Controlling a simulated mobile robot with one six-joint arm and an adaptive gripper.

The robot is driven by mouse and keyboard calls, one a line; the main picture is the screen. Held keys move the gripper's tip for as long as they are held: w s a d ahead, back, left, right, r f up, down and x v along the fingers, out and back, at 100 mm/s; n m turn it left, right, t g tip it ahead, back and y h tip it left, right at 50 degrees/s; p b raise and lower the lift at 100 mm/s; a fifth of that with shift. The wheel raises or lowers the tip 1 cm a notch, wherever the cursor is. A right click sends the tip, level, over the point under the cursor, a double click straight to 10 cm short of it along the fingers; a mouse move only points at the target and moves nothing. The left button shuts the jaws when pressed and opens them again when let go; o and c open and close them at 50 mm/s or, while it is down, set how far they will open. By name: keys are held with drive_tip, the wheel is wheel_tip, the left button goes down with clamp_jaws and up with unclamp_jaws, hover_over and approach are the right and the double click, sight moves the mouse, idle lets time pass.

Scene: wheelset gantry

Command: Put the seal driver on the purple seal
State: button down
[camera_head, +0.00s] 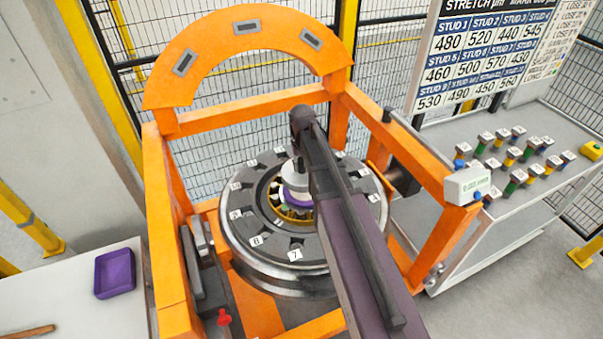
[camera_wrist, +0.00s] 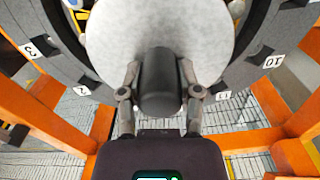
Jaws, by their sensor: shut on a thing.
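The seal driver has a dark round handle (camera_wrist: 160,82) and a wide pale grey disc (camera_wrist: 160,30). My gripper (camera_wrist: 161,95) is shut on the handle, one finger on each side, in the wrist view. In the head view the pale driver (camera_head: 294,174) is over the middle of the wheel, partly behind my arm. The purple seal (camera_head: 297,197) shows as a purple band just below the driver, inside the hub. I cannot tell whether driver and seal touch. In the wrist view the disc hides the seal.
The wheel (camera_head: 262,246) with numbered dark blocks lies flat inside an orange gantry frame (camera_head: 163,230). A purple tray (camera_head: 115,273) is on the left table. A cart (camera_head: 520,200) with several coloured studs stands at the right. Orange posts stand close around the wheel.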

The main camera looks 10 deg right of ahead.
sight(302, 172)
drive_tip(key=shift+s+f+b, duration=0.1)
drive_tip(key=shift+f+b, duration=1.2)
drive_tip(key=shift+f, duration=0.3)
drive_tip(key=shift+f+b, duration=0.6)
drive_tip(key=shift+c, duration=1.5)
unclamp_jaws()
drive_tip(key=shift+r, duration=0.15)
wheel_tip(302, 172, up, 13)
drive_tip(key=p, duration=1.3)
